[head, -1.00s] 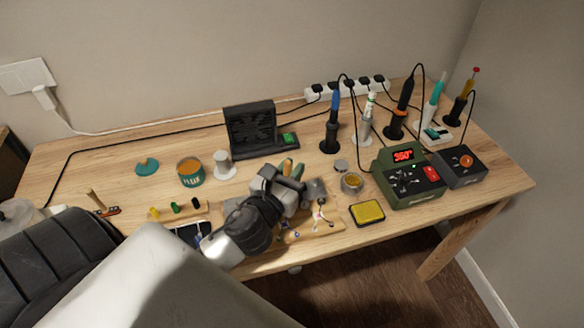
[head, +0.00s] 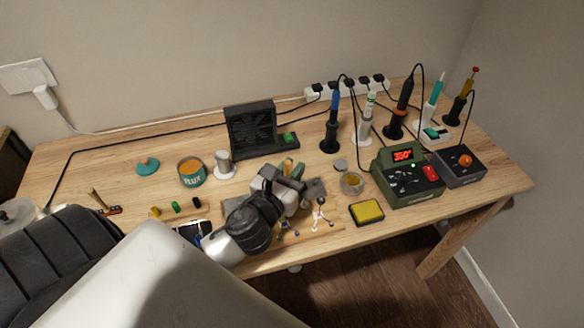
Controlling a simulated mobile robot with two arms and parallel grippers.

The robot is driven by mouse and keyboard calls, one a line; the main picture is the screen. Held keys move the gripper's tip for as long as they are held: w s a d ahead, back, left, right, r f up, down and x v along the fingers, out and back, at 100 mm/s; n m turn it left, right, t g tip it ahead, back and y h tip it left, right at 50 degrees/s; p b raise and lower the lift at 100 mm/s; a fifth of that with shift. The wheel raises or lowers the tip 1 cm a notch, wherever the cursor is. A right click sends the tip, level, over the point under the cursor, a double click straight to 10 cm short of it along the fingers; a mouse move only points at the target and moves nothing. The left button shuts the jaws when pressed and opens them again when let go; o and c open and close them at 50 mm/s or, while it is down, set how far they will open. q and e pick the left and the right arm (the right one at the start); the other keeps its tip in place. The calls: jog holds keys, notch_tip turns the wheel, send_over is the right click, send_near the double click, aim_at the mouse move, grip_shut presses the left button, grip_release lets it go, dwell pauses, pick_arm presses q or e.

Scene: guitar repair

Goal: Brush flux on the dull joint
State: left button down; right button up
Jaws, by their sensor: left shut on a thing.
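The flux tin (head: 191,173) stands open at the left centre of the bench, with orange paste inside. Its teal lid (head: 147,166) lies to the left of it. My left gripper (head: 294,187) reaches over the work board (head: 322,229) near the front of the bench. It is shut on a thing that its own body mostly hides. Green and yellow-orange pieces (head: 289,166) show just behind the gripper; I cannot tell if they are held. Small parts with coloured wires (head: 319,214) stand right of the gripper. The dull joint cannot be made out. My right gripper is not in view.
A green soldering station (head: 409,178) reads 350. A yellow sponge (head: 367,212) and a small round tin (head: 351,184) lie left of it. Irons stand in holders behind. A black fan unit (head: 251,131) stands behind the gripper.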

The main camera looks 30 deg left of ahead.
pick_arm(q)
jog(key=shift+f, duration=0.25)
jog(key=shift+f+b, duration=0.3)
jog(key=shift+f, duration=0.15)
dwell(0.5)
dwell(1.4)
jog(key=shift+p, duration=0.35)
notch_tip(320, 180, up, 7)
jog(key=p, duration=0.7)
